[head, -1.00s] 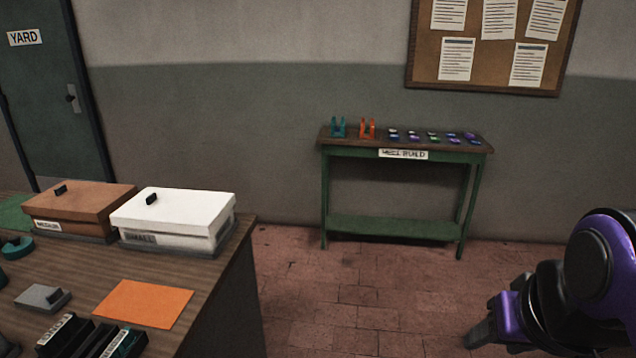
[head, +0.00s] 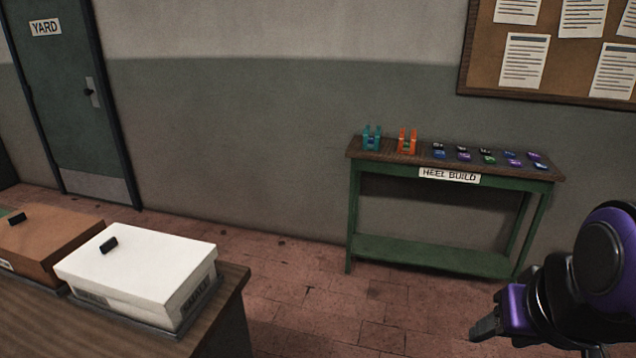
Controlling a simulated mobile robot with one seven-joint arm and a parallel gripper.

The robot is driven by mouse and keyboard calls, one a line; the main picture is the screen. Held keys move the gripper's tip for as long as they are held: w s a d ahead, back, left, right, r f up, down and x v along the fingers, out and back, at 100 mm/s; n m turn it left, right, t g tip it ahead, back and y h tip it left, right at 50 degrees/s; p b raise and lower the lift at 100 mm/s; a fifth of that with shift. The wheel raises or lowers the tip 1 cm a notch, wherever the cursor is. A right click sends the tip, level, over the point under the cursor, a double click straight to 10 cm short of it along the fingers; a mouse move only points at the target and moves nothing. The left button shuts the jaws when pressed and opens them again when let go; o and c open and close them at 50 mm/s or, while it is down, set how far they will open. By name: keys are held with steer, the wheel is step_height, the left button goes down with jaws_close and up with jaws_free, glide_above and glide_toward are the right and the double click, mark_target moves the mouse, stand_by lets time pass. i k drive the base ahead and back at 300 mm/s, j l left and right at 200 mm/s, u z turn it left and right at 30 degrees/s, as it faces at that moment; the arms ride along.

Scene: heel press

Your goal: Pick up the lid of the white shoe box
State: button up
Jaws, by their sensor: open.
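The white shoe box (head: 175,309) stands on the wooden table at the lower left. Its white lid (head: 140,262) is on the box and carries a small black grip (head: 109,245) on top. My gripper (head: 484,330) shows at the lower right, over the floor area and well to the right of the box. It is open, and nothing shows in it.
A brown box (head: 45,245) stands just left of the white one. The wooden table (head: 222,312) ends right of the white box. A green bench (head: 430,257) labelled HEEL BUILD holds several small parts by the wall. Bare brick floor (head: 300,300) lies between.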

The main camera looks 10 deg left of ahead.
mark_target(154, 272)
steer(key=i+u, duration=0.35)
steer(key=u, duration=0.15)
steer(key=i+l+u, duration=0.25)
steer(key=u, duration=0.25)
steer(key=i+u, duration=0.15)
steer(key=u, duration=0.25)
steer(key=i+l+u, duration=0.15)
steer(key=u, duration=0.25)
steer(key=i+l+u, duration=0.1)
steer(key=u, duration=0.3)
